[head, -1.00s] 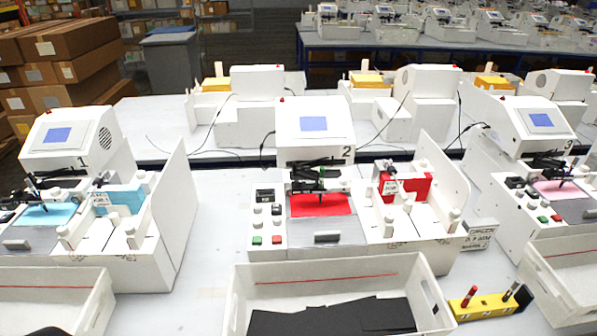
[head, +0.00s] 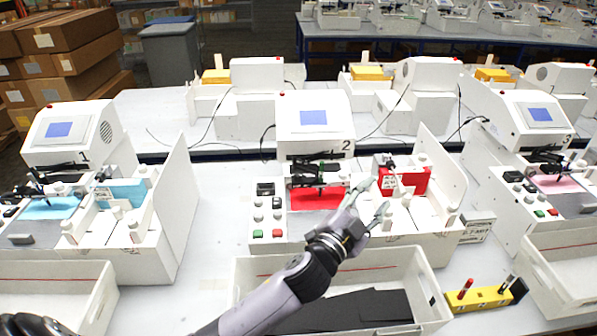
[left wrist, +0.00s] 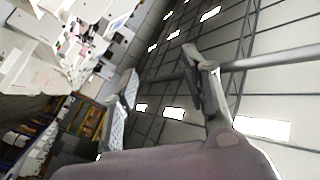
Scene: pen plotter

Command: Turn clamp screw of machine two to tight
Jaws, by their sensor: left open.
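Machine two (head: 315,118), a white plotter marked "2", stands in the middle of the table. Its black pen carriage (head: 318,168) sits above a red sheet (head: 318,200). The clamp screw is too small to make out there, so its setting cannot be told. My left gripper (head: 373,197) reaches in from the bottom, its fingers spread and empty. It appears in front of the machine's right part, right of the red sheet and apart from the carriage. The left wrist view shows a finger (left wrist: 212,95) against the ceiling. My right gripper is not in view.
A white bin (head: 430,290) with black sheets stands before machine two, under my left arm. A yellow pen holder (head: 482,299) lies to its right. Machine one (head: 70,135) and machine three (head: 535,125) flank it. An upright white panel (head: 440,175) borders the right side.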

